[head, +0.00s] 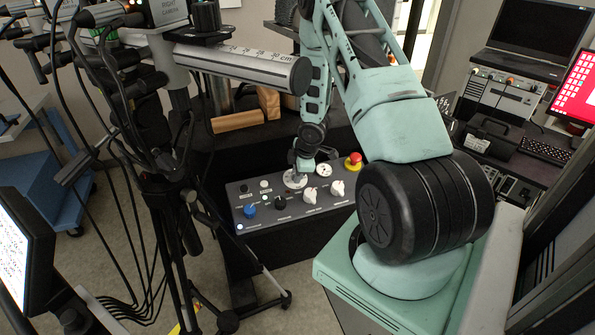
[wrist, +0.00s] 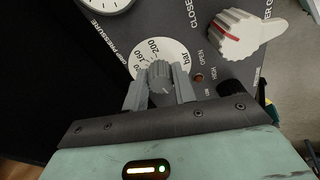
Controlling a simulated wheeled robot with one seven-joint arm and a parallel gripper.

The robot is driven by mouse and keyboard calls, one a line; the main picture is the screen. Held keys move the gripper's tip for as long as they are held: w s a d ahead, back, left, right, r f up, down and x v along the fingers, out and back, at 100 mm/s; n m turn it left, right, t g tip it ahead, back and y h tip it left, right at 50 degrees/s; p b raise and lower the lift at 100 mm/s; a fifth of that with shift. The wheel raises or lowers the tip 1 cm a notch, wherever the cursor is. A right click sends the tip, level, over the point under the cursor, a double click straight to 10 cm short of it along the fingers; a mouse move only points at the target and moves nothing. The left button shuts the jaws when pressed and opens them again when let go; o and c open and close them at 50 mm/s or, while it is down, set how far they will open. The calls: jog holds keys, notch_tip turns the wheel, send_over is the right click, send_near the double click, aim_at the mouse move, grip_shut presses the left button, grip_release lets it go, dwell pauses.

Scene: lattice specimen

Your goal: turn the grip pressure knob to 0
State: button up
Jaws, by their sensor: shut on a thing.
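The grip pressure knob (wrist: 160,71) is small, grey and ribbed, on a white dial (wrist: 146,53) with 200, 160 and "bar" legible in the wrist view. My gripper (wrist: 159,88) is shut on this knob, one finger on each side. The knob's pointer and the 0 mark cannot be made out; the lower dial is hidden behind the fingers. In the head view my gripper (head: 302,166) reaches down to the white dial (head: 294,181) on the grey control panel (head: 325,207), hiding the knob.
A round gauge (wrist: 104,2) sits beside the "GRIP PRESSURE" label. A white lever knob with a red line (wrist: 240,35) is right of the dial. The panel also bears a blue knob (head: 249,210), a black knob (head: 280,202) and a red emergency button (head: 354,160).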

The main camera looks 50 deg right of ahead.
dwell(0.4)
jog(key=o, duration=1)
jog(key=p+v, duration=0.6)
jog(key=v, duration=1.1)
jog(key=shift+r, duration=0.2)
